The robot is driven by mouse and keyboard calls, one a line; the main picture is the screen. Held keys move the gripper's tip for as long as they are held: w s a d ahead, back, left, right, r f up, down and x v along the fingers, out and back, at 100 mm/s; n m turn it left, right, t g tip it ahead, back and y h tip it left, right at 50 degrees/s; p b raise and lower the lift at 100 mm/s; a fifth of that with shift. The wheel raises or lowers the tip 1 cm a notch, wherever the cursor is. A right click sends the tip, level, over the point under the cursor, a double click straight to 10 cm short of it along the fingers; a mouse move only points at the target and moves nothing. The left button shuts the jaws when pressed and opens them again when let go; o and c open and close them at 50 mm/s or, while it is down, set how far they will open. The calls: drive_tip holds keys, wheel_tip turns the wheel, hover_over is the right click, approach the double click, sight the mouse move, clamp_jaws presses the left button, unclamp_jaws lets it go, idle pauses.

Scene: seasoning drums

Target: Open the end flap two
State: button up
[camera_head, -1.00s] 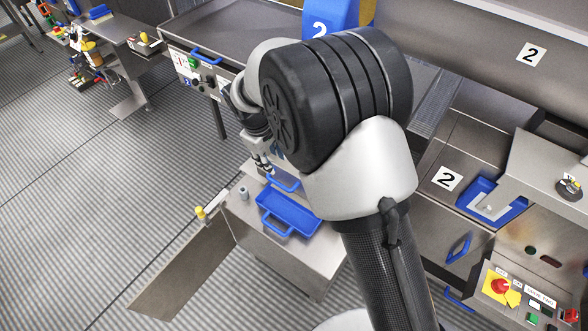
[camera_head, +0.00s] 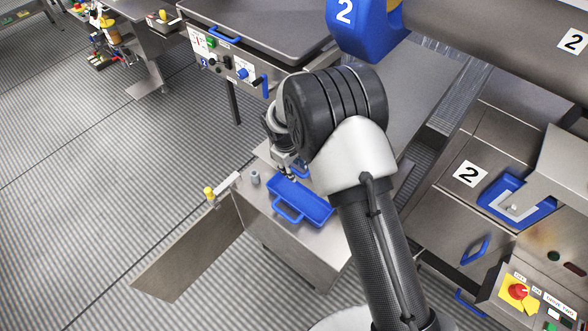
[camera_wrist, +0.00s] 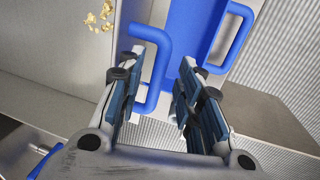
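A blue U-shaped handle (camera_wrist: 160,72) shows in the wrist view, beside a pale metal edge that seems to belong to the end flap. In the head view a small part of a blue handle (camera_head: 302,170) shows beside my gripper. The flap itself is mostly hidden by my arm, and I cannot tell its angle. My gripper (camera_wrist: 166,58) is open, with its two fingers on either side of the handle. The fingers look apart from each other; whether they touch the handle I cannot tell. In the head view my gripper (camera_head: 287,168) is partly hidden by my wrist.
A blue tray (camera_head: 312,208) with a handle sits on a metal stand (camera_head: 265,225) just below my gripper. It also shows in the wrist view (camera_wrist: 190,30). Yellow crumbs (camera_wrist: 98,17) lie on a metal surface. A control panel (camera_head: 520,295) stands right; open floor lies left.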

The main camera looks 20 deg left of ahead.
drive_tip(key=shift+f, duration=0.25)
drive_tip(key=shift+c, duration=0.5)
clamp_jaws()
